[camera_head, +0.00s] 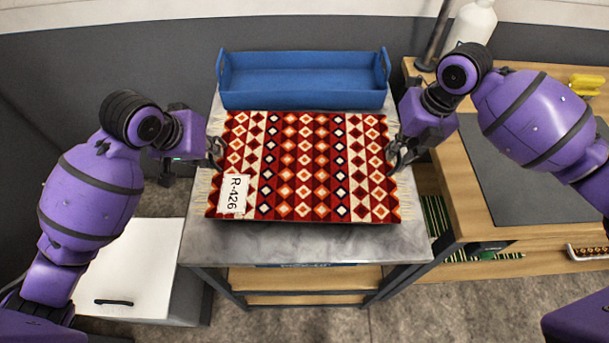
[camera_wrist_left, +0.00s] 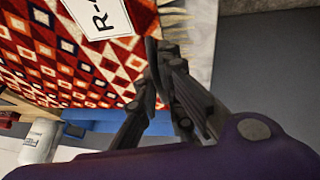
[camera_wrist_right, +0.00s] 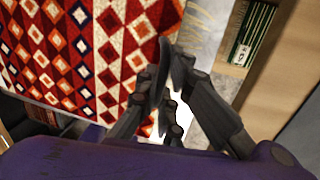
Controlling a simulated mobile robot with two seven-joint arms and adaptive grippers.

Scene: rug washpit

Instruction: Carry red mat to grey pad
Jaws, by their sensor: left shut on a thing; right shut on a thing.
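The red mat (camera_head: 310,170) has red, white and orange diamonds, fringed short ends and a white label reading R-426. It is spread flat over the grey marbled table top (camera_head: 300,243), in front of the blue tray. My left gripper (camera_head: 214,152) is shut on the mat's left edge. My right gripper (camera_head: 396,153) is shut on its right edge. The mat also shows in the left wrist view (camera_wrist_left: 60,55) and the right wrist view (camera_wrist_right: 85,50). The wrist views do not show clearly whether the mat touches the table. The grey pad (camera_head: 530,160) lies on the wooden bench at right.
A blue tray (camera_head: 303,78) stands at the back of the table. The wooden bench (camera_head: 455,190) holds a white bottle (camera_head: 474,24) and a yellow item (camera_head: 586,83). Striped rolled textiles (camera_head: 436,214) sit on its shelf. A white cabinet (camera_head: 135,265) stands at lower left.

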